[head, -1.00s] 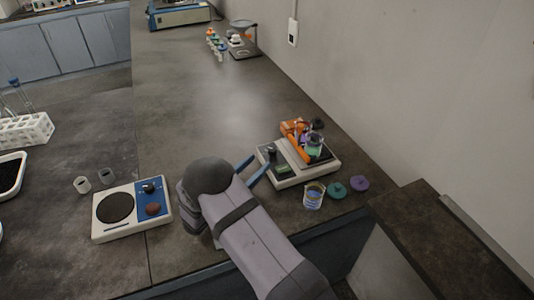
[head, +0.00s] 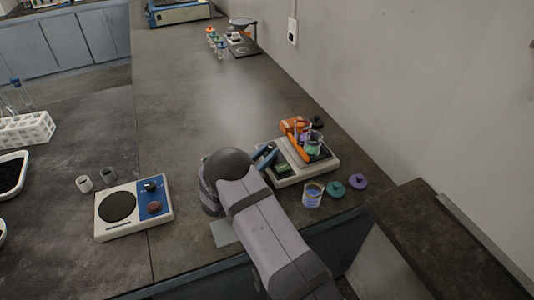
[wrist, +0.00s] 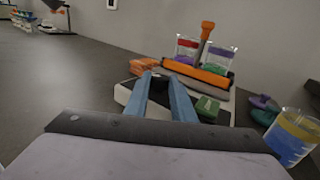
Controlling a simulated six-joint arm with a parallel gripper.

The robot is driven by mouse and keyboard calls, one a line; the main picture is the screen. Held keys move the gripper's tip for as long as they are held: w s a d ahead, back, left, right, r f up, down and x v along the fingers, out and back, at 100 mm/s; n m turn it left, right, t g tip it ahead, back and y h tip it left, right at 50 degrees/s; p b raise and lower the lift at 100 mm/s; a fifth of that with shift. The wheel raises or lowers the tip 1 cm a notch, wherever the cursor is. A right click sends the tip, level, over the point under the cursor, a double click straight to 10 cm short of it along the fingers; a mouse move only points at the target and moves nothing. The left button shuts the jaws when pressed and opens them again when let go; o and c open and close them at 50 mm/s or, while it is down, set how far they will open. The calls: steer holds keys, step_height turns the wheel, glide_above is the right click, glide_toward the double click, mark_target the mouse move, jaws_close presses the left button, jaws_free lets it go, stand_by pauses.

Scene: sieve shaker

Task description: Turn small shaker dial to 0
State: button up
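The small shaker (head: 312,172) is a white box with a dark panel and an orange clamp frame, at the right of the bench in the head view. It also shows beyond my fingers in the wrist view (wrist: 124,95). Its black dial (wrist: 159,75) is between my blue fingertips, partly hidden by them. My gripper (head: 272,154) reaches the panel's left part from the left. The dial's pointer and scale cannot be read. A green display (wrist: 207,107) is to the right of the fingers in the wrist view.
A beaker with blue and yellow content (head: 312,195) stands in front of the shaker. A green lid (head: 336,188) and a purple lid (head: 357,181) lie beside it. A hotplate (head: 133,208) stands left of my arm.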

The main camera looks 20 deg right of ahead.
jaws_close()
steer(key=shift+c, duration=1.8)
jaws_free()
steer(key=shift+s+d+n+t+y, duration=0.15)
steer(key=shift+n+t+y, duration=0.5)
steer(key=shift+t, duration=0.25)
steer(key=o, duration=1.1)
steer(key=shift+c, duration=0.2)
